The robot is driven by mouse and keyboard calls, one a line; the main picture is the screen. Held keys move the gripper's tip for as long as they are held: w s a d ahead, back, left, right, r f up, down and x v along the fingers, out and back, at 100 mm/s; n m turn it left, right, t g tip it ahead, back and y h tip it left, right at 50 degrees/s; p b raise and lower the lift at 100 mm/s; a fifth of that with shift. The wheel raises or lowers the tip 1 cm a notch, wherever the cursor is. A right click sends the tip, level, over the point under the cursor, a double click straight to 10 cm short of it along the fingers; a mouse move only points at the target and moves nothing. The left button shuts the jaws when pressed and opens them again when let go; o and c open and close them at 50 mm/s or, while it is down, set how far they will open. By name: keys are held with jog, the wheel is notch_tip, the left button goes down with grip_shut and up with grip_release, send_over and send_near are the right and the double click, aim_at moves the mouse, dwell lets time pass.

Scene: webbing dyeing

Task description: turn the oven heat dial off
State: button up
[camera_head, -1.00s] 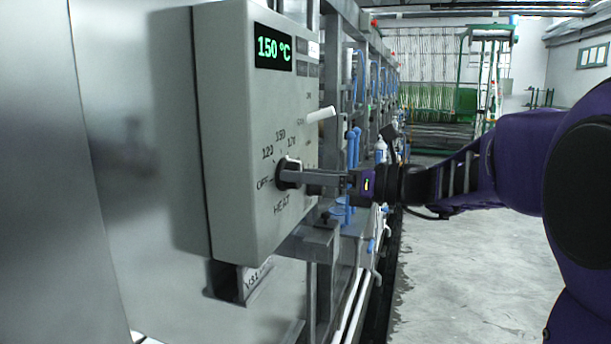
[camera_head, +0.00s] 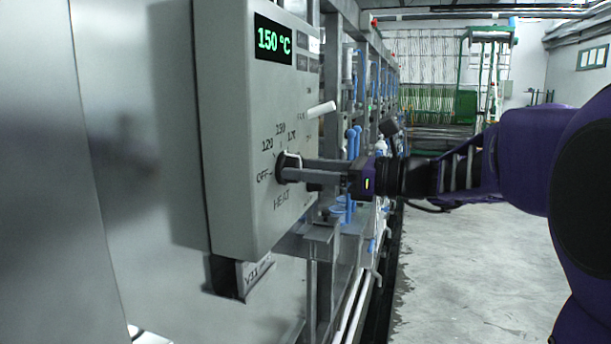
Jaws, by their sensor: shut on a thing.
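The oven heat dial (camera_head: 281,162) is a small dark knob low on the front of a grey control box (camera_head: 228,130). Labels OFF, 120, 150 and another heat mark stand around it, with HEAT below. My gripper (camera_head: 287,169) reaches in from the right and is shut on the dial, one finger above the other. The fingers hide much of the dial, so I cannot tell clearly which mark it points at. The green display (camera_head: 273,41) at the top of the box reads 150 °C.
A pale lever (camera_head: 321,109) sticks out of the box above my gripper. Metal framing with blue fittings (camera_head: 351,143) runs back behind the box. Open concrete floor (camera_head: 450,260) lies to the right. A green rack (camera_head: 466,104) stands far back.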

jog(key=shift+f+n+b, duration=0.1)
jog(key=shift+n+b, duration=4.2)
jog(key=shift+n, duration=3.3)
jog(key=o, duration=1.4)
jog(key=shift+c, duration=0.2)
jog(key=shift+s, duration=0.1)
jog(key=p+v, duration=0.1)
jog(key=v, duration=1.6)
jog(key=shift+d, duration=0.2)
